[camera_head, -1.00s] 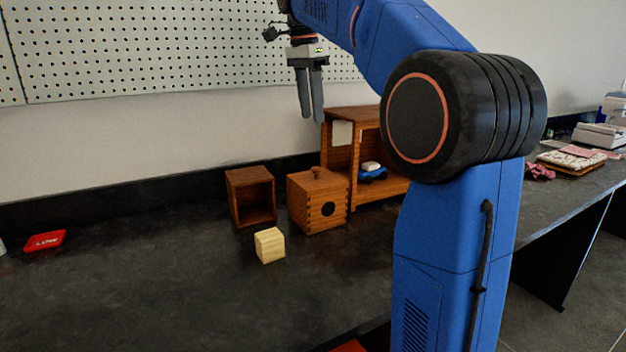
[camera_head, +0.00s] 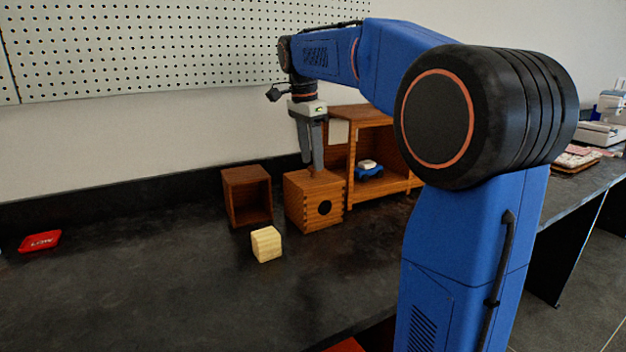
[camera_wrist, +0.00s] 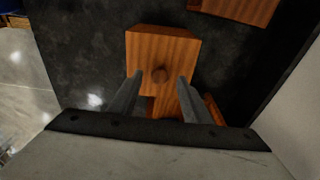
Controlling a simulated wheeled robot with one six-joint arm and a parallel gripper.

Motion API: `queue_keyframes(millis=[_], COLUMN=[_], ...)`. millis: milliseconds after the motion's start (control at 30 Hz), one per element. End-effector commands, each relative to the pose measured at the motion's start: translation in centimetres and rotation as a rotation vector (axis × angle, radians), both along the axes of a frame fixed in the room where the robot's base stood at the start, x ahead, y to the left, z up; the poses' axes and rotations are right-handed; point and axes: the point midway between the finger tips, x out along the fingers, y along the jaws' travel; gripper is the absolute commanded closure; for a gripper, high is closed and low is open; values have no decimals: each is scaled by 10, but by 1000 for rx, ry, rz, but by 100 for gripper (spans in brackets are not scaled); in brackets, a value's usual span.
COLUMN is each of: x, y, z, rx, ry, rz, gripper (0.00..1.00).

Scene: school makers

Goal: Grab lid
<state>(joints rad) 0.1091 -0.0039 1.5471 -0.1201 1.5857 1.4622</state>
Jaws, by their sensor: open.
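The wooden box (camera_head: 314,214) with a round dark hole in its front stands on the dark counter. My gripper (camera_head: 312,168) is open and points down over the box top. In the head view the fingers hide the knob. I cannot tell the exact height of the fingertips over the lid.
An open-fronted wooden box (camera_head: 248,197) stands close to the left. A wooden shelf unit (camera_head: 357,112) with a blue and white toy (camera_head: 369,170) stands close behind on the right. A pale wooden cube (camera_head: 266,244) sits in front. A red item (camera_head: 40,241) lies far left.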

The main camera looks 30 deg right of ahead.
Motion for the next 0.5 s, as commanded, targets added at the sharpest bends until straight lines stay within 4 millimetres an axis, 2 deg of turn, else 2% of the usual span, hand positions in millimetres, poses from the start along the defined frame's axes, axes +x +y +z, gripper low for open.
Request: queue_keyframes(millis=[133,400,467,500], x=[-1,0,0,0], y=[-2,-2,-2,-2], z=[-13,-16,-16,-16], rx=[0,0,0,0], ry=[0,0,0,0], rz=[0,0,0,0], gripper=[56,56,68,78])
